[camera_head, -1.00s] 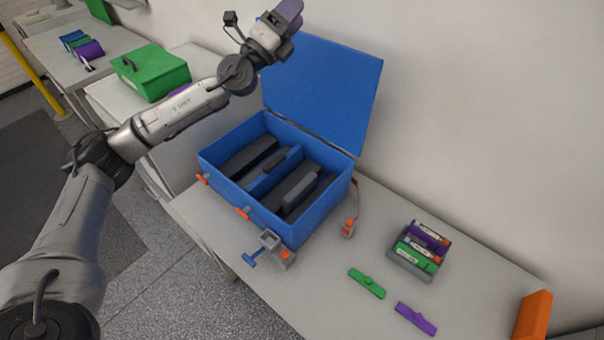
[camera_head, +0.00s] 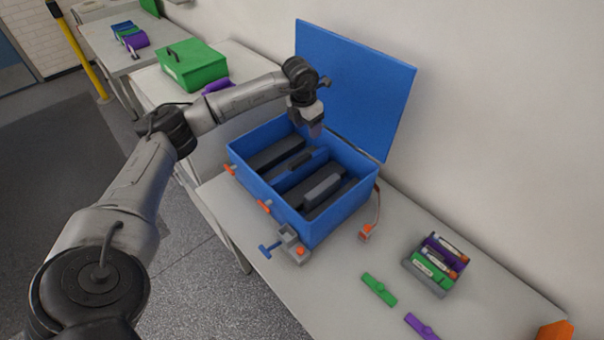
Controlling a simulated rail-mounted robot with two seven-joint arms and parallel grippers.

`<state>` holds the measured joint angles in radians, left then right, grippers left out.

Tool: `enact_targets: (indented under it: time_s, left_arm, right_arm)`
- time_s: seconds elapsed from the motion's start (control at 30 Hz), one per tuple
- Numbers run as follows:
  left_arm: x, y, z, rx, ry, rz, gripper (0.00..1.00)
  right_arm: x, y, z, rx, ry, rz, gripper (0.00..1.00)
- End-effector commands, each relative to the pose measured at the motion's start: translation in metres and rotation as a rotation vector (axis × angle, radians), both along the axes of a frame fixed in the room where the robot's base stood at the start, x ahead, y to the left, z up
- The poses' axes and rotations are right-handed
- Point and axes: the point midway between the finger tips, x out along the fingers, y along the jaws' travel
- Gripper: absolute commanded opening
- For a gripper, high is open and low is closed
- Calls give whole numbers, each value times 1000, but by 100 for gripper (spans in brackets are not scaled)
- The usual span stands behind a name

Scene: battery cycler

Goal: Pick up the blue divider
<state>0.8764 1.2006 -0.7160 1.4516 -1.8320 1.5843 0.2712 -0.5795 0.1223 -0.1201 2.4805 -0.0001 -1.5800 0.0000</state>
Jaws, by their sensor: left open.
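The open blue case (camera_head: 305,225) stands on the near bench with its lid (camera_head: 355,85) raised at the back. A blue divider (camera_head: 285,178) runs across its middle with a small dark handle (camera_head: 300,160) on top, between dark blocks. My left gripper (camera_head: 316,130) hangs over the far part of the case, pointing down, in front of the lid. It is open, holds nothing that I can see, and is apart from the divider. Its fingertips are small and partly overlapping in this view. My right gripper is not in view.
A grey holder (camera_head: 411,267) with colored cells, a green bar (camera_head: 379,290) and a purple bar (camera_head: 421,326) lie right of the case. A clamp-like fixture (camera_head: 290,243) stands at its front. A green case (camera_head: 193,68) and several small colored pieces (camera_head: 130,36) sit further back left.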

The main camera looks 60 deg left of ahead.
Motion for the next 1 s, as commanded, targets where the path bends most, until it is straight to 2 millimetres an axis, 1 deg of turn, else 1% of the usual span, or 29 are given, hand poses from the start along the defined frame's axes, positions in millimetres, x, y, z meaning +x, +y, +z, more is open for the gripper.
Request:
enact_targets:
  time_s: [0.1,0.23,0.37,0.5,0.7,0.8,1.0]
  left_arm:
    - [-15,2,-1,10,96,17,56]
    - [-24,2,-7,15,149,31,56]
    - [-24,2,-26,14,152,47,56]
    - [-24,2,-51,13,151,46,56]
    - [-24,2,-78,12,149,46,56]
    - [-24,2,-84,12,148,46,56]
    - [-24,2,-90,12,147,46,56]
  right_arm:
    - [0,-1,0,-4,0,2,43]
    - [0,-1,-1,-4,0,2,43]
    - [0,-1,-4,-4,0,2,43]
    - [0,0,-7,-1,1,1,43]
    - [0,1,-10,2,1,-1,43]
    - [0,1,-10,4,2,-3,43]
    - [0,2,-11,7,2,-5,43]
